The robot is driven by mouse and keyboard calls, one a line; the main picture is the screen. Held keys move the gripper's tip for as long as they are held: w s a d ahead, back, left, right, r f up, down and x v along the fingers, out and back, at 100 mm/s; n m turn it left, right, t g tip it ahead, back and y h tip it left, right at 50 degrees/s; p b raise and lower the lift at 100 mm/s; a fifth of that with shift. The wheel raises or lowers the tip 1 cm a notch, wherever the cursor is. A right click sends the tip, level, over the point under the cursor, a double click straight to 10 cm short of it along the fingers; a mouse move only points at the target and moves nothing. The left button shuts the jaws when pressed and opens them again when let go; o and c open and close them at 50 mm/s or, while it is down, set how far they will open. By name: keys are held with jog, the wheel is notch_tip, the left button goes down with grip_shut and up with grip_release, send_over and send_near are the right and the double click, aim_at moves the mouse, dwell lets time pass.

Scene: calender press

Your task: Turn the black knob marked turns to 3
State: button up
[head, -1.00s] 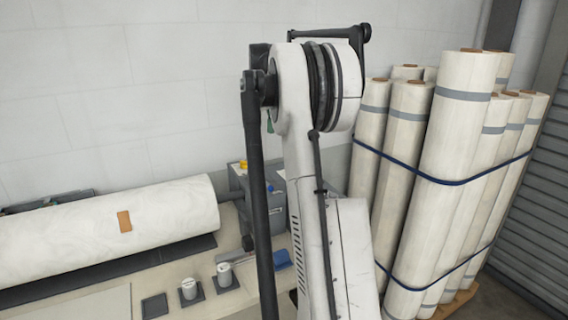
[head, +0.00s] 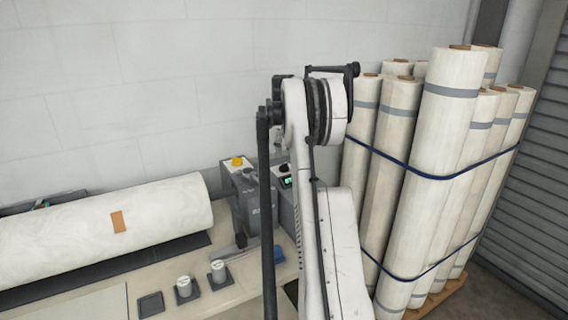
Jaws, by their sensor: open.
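A grey machine housing (head: 244,196) with a yellow knob or button (head: 238,162) on top stands at the right end of the big white roll. Beside it is a small control box (head: 289,197) with a lit green display (head: 287,182) and a small dark round part (head: 283,169) above the display. I cannot tell whether that part is the black turns knob, and no marking is readable. My arm stands in front of the box and hides part of it. My gripper is not in view.
A large white roll (head: 150,222) with an orange label lies along the bench (head: 218,300). Two small white cylinders (head: 184,287) (head: 218,271) stand on dark square pads. Tall wrapped rolls (head: 447,130), strapped in blue, stand on a pallet at the right, close to my arm.

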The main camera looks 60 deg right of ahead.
aim_at(284, 164)
jog(key=shift+f, duration=3.15)
jog(key=c, duration=1.2)
jog(key=shift+o, duration=0.2)
jog(key=shift+m, duration=0.4)
jog(key=m+b, duration=0.2)
jog(key=m, duration=0.3)
jog(key=shift+m, duration=0.3)
jog(key=m+b, duration=0.1)
jog(key=m, duration=0.4)
jog(key=shift+b, duration=0.4)
jog(key=shift+m, duration=0.4)
